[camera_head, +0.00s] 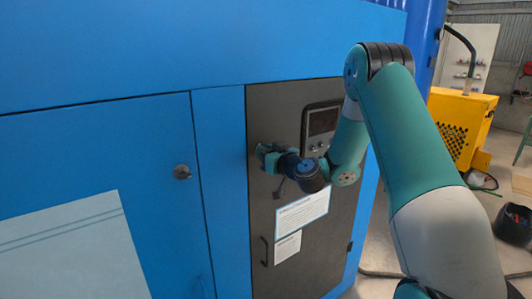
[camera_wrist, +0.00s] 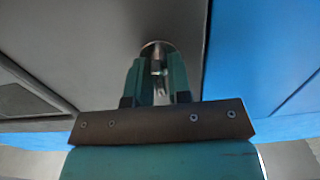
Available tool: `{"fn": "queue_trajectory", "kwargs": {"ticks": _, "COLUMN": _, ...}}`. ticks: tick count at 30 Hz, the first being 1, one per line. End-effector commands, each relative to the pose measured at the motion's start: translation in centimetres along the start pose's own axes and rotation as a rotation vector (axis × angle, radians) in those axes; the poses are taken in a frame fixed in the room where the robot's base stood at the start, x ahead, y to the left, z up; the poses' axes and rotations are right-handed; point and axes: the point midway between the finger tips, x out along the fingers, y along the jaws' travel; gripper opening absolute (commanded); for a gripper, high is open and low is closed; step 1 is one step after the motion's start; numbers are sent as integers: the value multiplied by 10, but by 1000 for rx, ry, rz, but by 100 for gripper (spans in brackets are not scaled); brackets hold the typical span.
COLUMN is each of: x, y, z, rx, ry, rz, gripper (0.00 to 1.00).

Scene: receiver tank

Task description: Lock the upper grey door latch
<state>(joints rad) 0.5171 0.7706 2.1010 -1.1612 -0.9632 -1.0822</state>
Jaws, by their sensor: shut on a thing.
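The grey door (camera_head: 335,240) of the blue cabinet is closed, with its left edge beside a blue panel. My gripper (camera_head: 265,156) is at the upper left part of this door. In the wrist view, my gripper (camera_wrist: 158,68) has its two teal fingers on either side of the upper latch (camera_wrist: 156,47), a round metal piece with a small key-like part between the fingers. The gripper is shut on that latch part. In the head view the gripper hides the latch. Whether the latch is locked cannot be told.
White labels (camera_head: 302,212) and a display panel (camera_head: 321,123) are on the door. A yellow machine (camera_head: 462,122) stands behind at right.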

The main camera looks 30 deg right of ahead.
Motion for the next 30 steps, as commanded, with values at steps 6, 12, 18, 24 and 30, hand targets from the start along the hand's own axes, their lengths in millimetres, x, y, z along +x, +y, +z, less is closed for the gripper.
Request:
{"fn": "queue_trajectory", "kwargs": {"ticks": 6, "x": 0, "y": 0, "z": 1, "rx": 43, "ry": 0, "rz": 1, "gripper": 0}}
{"fn": "queue_trajectory", "kwargs": {"ticks": 12, "x": 0, "y": 1, "z": 1, "rx": 157, "ry": 2, "rz": 1, "gripper": 0}}
{"fn": "queue_trajectory", "kwargs": {"ticks": 18, "x": 0, "y": 2, "z": 1, "rx": 331, "ry": 3, "rz": 2, "gripper": 0}}
{"fn": "queue_trajectory", "kwargs": {"ticks": 24, "x": 0, "y": 2, "z": 1, "rx": 522, "ry": 2, "rz": 1, "gripper": 0}}
{"fn": "queue_trajectory", "kwargs": {"ticks": 30, "x": 0, "y": 3, "z": 1, "rx": 712, "ry": 3, "rz": 1, "gripper": 0}}
